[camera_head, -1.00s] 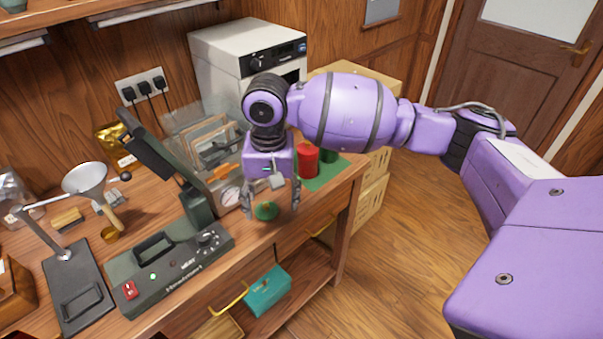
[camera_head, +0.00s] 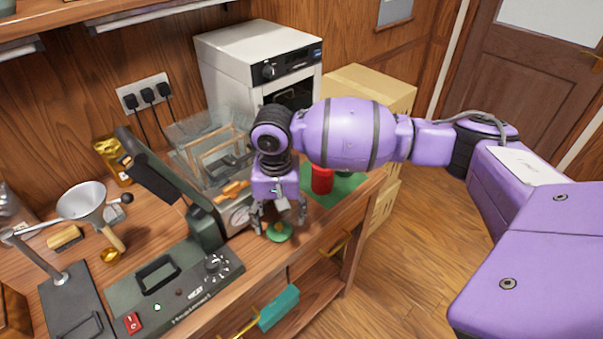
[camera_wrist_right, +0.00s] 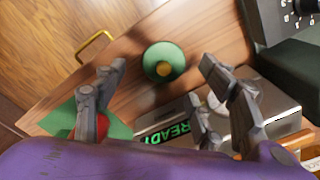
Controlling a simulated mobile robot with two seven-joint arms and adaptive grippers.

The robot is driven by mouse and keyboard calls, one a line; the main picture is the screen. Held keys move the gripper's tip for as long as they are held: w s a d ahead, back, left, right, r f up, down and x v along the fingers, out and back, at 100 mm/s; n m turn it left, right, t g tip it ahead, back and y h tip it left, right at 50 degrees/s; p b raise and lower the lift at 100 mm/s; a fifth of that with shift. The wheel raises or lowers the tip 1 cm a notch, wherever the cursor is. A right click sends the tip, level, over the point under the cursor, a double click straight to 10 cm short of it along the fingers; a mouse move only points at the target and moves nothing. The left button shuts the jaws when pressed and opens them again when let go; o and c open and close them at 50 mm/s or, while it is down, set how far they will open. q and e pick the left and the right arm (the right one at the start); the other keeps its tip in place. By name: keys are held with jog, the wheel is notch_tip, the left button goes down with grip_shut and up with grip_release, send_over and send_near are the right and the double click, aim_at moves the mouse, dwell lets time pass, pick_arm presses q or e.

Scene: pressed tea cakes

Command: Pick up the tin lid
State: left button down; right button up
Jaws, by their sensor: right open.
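The tin lid is a round green disc with a small gold knob. In the head view the lid (camera_head: 279,233) lies on the wooden bench near its front edge. In the right wrist view the lid (camera_wrist_right: 163,62) is just beyond the fingertips, roughly centred between them. My right gripper (camera_head: 275,222) is open and empty, pointing down at the lid; its spread fingers also show in the right wrist view (camera_wrist_right: 160,68). I cannot tell whether a finger touches the lid. A red tin (camera_head: 322,180) stands on a green mat (camera_head: 345,187), partly hidden by my right arm. My left gripper is not in view.
A scale with a READY display (camera_wrist_right: 166,133) stands close beside the gripper. A dark heat sealer (camera_head: 190,280) is to the left. A white oven (camera_head: 235,70) and cardboard boxes (camera_head: 375,90) are behind. Brass drawer handles (camera_head: 333,246) stick out below the bench edge.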

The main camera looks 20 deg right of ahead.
aim_at(280, 225)
notch_tip(280, 225, down, 4)
jog(key=shift+r, duration=0.1)
jog(key=shift+w, duration=0.1)
jog(key=c, duration=1)
jog(key=shift+r, duration=0.15)
